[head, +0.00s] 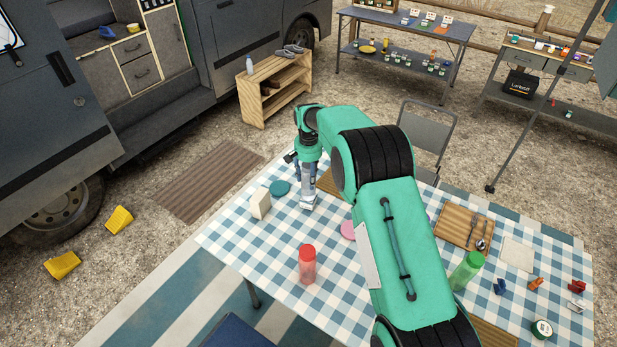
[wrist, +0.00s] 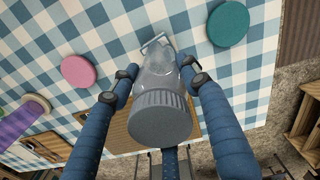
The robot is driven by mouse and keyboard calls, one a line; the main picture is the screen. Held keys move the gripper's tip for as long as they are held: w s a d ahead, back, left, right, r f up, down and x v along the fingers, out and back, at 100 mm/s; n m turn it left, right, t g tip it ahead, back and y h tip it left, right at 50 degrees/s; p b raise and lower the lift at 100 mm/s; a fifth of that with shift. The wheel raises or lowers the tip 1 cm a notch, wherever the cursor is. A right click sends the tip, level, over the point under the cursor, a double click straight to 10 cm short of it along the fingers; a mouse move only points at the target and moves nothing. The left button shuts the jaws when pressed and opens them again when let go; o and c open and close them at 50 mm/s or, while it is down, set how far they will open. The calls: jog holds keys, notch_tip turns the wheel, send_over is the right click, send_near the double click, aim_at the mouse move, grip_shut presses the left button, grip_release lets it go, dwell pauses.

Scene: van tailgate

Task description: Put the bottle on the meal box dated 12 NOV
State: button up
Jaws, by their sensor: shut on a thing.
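A clear grey bottle with a ribbed grey cap (wrist: 160,118) is between the blue fingers of my gripper (wrist: 160,74) in the wrist view. In the head view my gripper (head: 306,174) points down over the checked table, and the bottle's pale lower end (head: 308,202) shows beneath it. I cannot tell whether that end touches the table. A teal round lid-like disc (head: 279,188) lies left of the gripper and a pink one (head: 349,230) lies right of it. Whether these are meal boxes is unclear; no 12 NOV date is readable.
A white carton-like block (head: 260,203) stands at the table's left end. A red bottle (head: 307,265) stands nearer, and a green bottle (head: 467,270) stands right of my arm. A wooden board (head: 455,228) holds cutlery. A folding chair (head: 428,135) stands behind the table.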

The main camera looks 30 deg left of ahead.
aim_at(308, 164)
jog(key=o, duration=1.5)
jog(key=shift+c, duration=0.2)
jog(key=shift+r+p, duration=0.45)
jog(key=shift+r, duration=2.15)
jog(key=shift+a+r, duration=0.1)
jog(key=shift+r, duration=0.35)
jog(key=shift+s+r, duration=0.1)
